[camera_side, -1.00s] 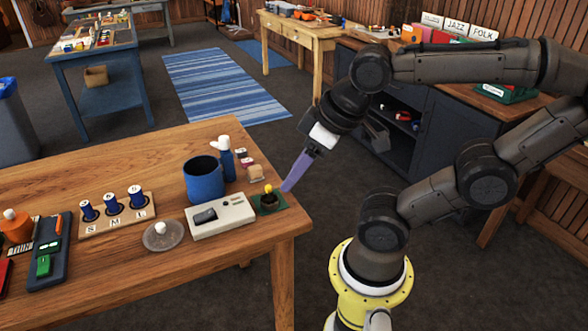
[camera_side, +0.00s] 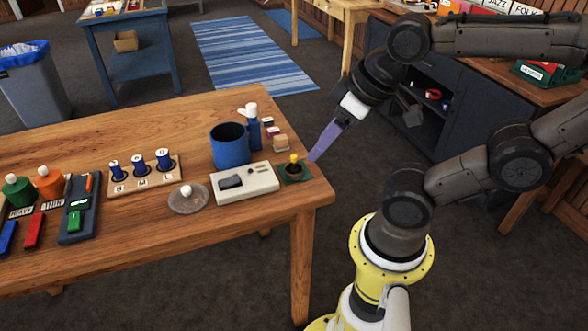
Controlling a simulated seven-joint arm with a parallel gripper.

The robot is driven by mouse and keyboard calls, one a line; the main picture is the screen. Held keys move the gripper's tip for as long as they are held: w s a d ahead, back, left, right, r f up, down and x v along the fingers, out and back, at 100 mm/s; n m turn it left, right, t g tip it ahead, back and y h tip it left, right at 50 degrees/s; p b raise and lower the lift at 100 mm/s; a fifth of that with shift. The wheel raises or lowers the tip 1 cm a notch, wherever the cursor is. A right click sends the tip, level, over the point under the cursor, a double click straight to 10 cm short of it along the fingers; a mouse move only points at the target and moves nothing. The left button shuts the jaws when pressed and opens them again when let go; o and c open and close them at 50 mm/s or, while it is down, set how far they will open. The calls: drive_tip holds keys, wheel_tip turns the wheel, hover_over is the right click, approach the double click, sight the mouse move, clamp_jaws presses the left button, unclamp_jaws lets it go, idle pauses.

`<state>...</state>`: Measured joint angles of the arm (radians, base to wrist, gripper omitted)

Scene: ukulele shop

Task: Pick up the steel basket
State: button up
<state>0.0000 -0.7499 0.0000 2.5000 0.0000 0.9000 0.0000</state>
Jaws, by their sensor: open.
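My gripper (camera_side: 312,158) reaches down from the upper right, its purple fingers at the right end of the wooden table. The fingertips are beside a small dark round holder (camera_side: 294,171) with a yellow top, on a green mat (camera_side: 304,178). This holder may be the steel basket, but it is too small to tell. The fingers look empty, and I cannot tell whether they touch the holder. I see no other clear steel basket.
A white device (camera_side: 262,181) sits just left of the mat, with a blue pot (camera_side: 230,150) behind it. A clear lid (camera_side: 187,203), a spool board (camera_side: 152,178) and a blue bottle (camera_side: 254,135) are also on the table (camera_side: 200,245). Its front middle is bare.

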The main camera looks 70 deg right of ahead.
idle(0.8)
drive_tip(key=m+g, duration=0.6)
drive_tip(key=m, duration=1.1)
hover_over(294, 156)
wheel_tip(294, 156, down, 4)
drive_tip(key=f, duration=0.8)
drive_tip(key=shift+w+f, duration=0.1)
drive_tip(key=shift+w, duration=0.15)
drive_tip(key=shift+s+f, duration=0.2)
drive_tip(key=shift+f, duration=2.45)
